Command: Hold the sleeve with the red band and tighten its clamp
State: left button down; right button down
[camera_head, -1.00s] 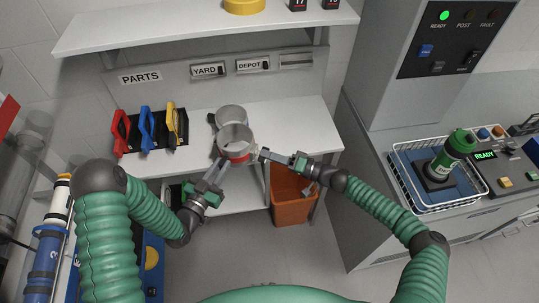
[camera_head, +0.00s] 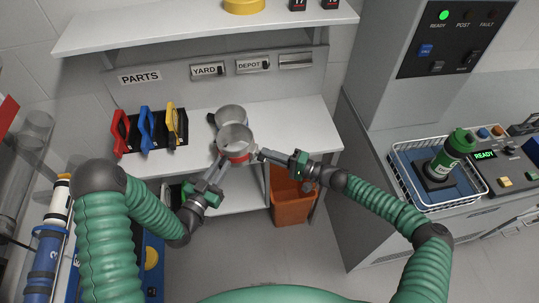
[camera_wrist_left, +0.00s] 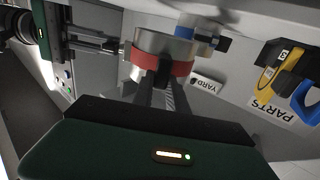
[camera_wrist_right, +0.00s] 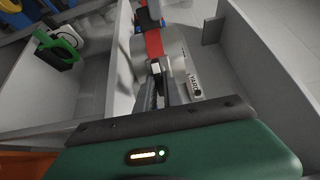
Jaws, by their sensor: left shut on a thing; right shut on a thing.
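The metal sleeve (camera_head: 235,136) with the red band (camera_head: 240,159) stands at the front edge of the workbench. My left gripper (camera_head: 224,160) is shut on the sleeve at its red band, from the front left. The band also shows across the fingertips in the left wrist view (camera_wrist_left: 180,68). My right gripper (camera_head: 262,154) is shut on a small part at the sleeve's right side, seemingly the clamp screw (camera_wrist_right: 155,67). My fingers partly hide that part, so its tightness cannot be told.
A second metal ring (camera_head: 231,113) sits just behind the sleeve. A rack with red, blue and yellow handles (camera_head: 150,130) stands left on the bench. An orange bin (camera_head: 291,200) is below right. A wire basket (camera_head: 400,158) with a green-capped bottle (camera_head: 450,153) stands far right.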

pick_arm(q)
jog(key=shift+a, duration=0.15)
pick_arm(e)
jog(key=shift+w+d, duration=0.25)
jog(key=shift+d, duration=0.1)
jog(key=c, duration=1.8)
grip_release()
jog(key=o, duration=0.3)
jog(key=shift+s+a, duration=0.15)
jog(key=shift+a, duration=0.05)
jog(key=shift+o, duration=0.2)
